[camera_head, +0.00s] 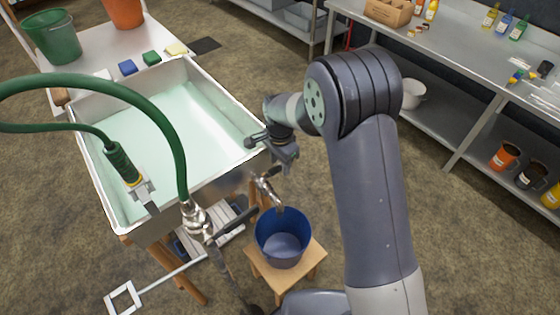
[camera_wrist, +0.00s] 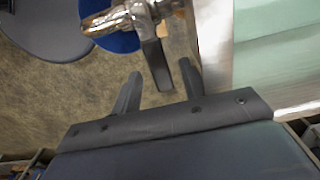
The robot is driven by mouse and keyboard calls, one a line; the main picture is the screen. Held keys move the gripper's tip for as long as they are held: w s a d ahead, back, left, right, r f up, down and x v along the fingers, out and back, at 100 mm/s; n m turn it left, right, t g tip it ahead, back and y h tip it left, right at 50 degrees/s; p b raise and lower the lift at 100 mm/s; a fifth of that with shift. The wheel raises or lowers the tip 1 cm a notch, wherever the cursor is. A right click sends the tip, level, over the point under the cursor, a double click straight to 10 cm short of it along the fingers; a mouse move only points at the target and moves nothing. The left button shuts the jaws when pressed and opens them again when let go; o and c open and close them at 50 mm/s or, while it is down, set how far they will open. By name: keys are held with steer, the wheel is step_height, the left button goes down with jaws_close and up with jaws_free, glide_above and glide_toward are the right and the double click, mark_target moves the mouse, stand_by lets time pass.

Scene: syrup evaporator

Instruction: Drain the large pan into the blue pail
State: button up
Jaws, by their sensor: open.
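The large pan (camera_head: 99,188) is a pale metal rectangular trough holding light green liquid. A chrome tap (camera_head: 268,188) sticks out near its front right corner, above the blue pail (camera_head: 283,217). The pail stands upright on a small wooden stool, and no stream runs into it. In the wrist view, the tap (camera_wrist: 118,20) has a dark lever (camera_wrist: 157,62) pointing toward me. My gripper (camera_wrist: 160,72) is open, with the lever's end between its fingertips and gaps on both sides. Part of the pail (camera_wrist: 122,42) shows behind the tap. My gripper also shows beside the pan (camera_head: 282,150).
A green hose (camera_head: 160,118) loops over the pan to a fitting (camera_head: 196,220) at the front. A white table with buckets (camera_head: 52,40) stands behind. A metal shelf (camera_head: 466,58) runs along the right. Floor between is clear.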

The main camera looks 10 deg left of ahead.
steer(key=shift+c, duration=0.5)
jaws_close()
steer(key=shift+s+d+m+b, duration=0.4)
steer(key=shift+s+m, duration=0.55)
steer(key=shift+m, duration=0.9)
steer(key=shift+s+d+m+b, duration=0.35)
steer(key=shift+s+m, duration=0.55)
steer(key=shift+m, duration=0.9)
steer(key=shift+s+d+m+b, duration=0.4)
steer(key=shift+s+m, duration=0.55)
steer(key=shift+m, duration=0.9)
steer(key=shift+a, duration=0.1)
